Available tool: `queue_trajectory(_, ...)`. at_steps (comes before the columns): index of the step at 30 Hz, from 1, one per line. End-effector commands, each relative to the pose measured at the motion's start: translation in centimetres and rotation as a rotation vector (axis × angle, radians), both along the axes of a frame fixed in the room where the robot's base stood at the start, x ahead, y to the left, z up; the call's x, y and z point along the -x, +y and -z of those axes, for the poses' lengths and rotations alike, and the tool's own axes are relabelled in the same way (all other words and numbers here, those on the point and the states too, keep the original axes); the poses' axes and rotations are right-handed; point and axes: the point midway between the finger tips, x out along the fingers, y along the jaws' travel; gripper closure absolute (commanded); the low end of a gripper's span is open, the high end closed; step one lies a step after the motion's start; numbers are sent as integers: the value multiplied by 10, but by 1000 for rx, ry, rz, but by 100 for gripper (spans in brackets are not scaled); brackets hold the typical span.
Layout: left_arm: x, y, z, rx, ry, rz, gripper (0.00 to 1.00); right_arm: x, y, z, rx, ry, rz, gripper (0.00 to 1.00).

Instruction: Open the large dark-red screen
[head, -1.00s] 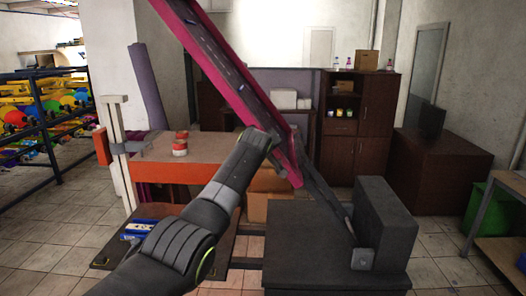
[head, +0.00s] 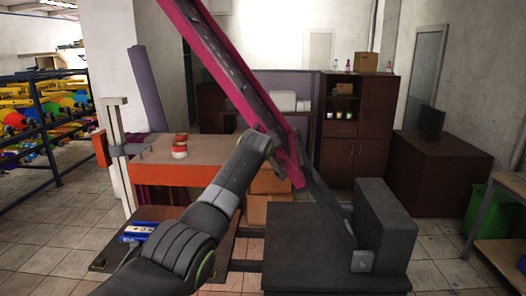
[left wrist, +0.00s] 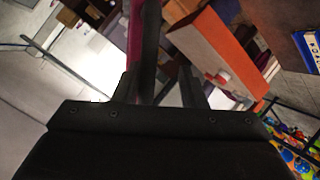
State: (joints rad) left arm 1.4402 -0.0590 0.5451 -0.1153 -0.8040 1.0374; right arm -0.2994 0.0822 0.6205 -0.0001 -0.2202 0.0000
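The large dark-red screen (head: 218,69) stands raised and steeply tilted in the head view, running from the top left down to its hinge end beside the dark grey machine block (head: 385,225). Its upper end is out of the picture. My left arm comes in from the bottom left and its hand reaches the screen's lower part; the fingertips are hidden there. In the left wrist view my left gripper (left wrist: 160,85) has its two fingers apart. The screen's edge (left wrist: 144,45) runs between them, nearer the left finger, with a gap at the right finger. My right gripper is not in view.
An orange-sided table (head: 180,175) with red-and-white tins (head: 180,148) stands behind my left arm. A blue item (head: 138,230) lies on a low brown board (head: 110,258). A green bin (head: 482,212) is at the right. The floor between is open.

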Motion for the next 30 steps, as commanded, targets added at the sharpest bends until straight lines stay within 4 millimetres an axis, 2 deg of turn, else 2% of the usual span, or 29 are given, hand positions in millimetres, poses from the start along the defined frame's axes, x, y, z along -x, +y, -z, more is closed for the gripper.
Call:
queue_trajectory(14,28,4,-10,1,-2,-1,64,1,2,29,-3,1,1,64)
queue_trajectory(23,59,7,-24,0,-4,0,64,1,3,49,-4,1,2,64)
queue_trajectory(30,92,10,-39,1,-4,0,64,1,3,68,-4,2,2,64)
